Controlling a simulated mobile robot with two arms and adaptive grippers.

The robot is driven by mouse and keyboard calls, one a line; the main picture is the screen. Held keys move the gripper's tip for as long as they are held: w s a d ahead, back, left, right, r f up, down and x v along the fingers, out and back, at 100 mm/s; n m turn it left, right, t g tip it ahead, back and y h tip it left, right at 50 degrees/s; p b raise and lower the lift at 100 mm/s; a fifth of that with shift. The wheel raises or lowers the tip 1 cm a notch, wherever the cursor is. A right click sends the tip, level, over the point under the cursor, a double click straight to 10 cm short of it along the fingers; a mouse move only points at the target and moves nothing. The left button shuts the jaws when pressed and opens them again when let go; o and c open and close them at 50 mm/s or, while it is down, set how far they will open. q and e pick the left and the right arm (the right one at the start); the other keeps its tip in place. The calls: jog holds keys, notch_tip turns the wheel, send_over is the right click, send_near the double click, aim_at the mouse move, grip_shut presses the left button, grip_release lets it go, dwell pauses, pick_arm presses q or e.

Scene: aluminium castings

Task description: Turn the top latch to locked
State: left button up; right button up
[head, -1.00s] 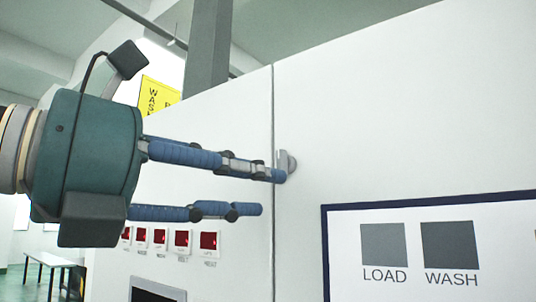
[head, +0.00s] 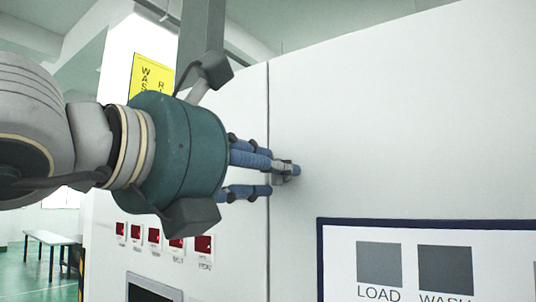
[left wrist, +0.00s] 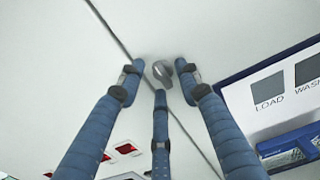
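The top latch (left wrist: 162,73) is a small grey turn knob with a raised grip, set on the white cabinet by the panel seam. In the left wrist view it sits between the blue fingers of my left gripper (left wrist: 159,67), with gaps visible around it. The left gripper also shows in the head view (head: 283,181), its fingertips at the cabinet face. They largely cover the latch there. The fingers are spread, and I see no clear contact with the latch. Whether it is turned to locked cannot be read. My right gripper is not in view.
The white cabinet front (head: 400,110) fills the right side. A framed LOAD and WASH sign (head: 428,222) is right of and below the latch. Red-windowed indicators (head: 176,243) lie below my left arm. A yellow sign (head: 152,78) is behind it. A table (head: 50,238) stands far left.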

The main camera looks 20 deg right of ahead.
pick_arm(q)
jog(key=shift+w+d, duration=0.2)
jog(key=shift+s, duration=0.1)
grip_shut()
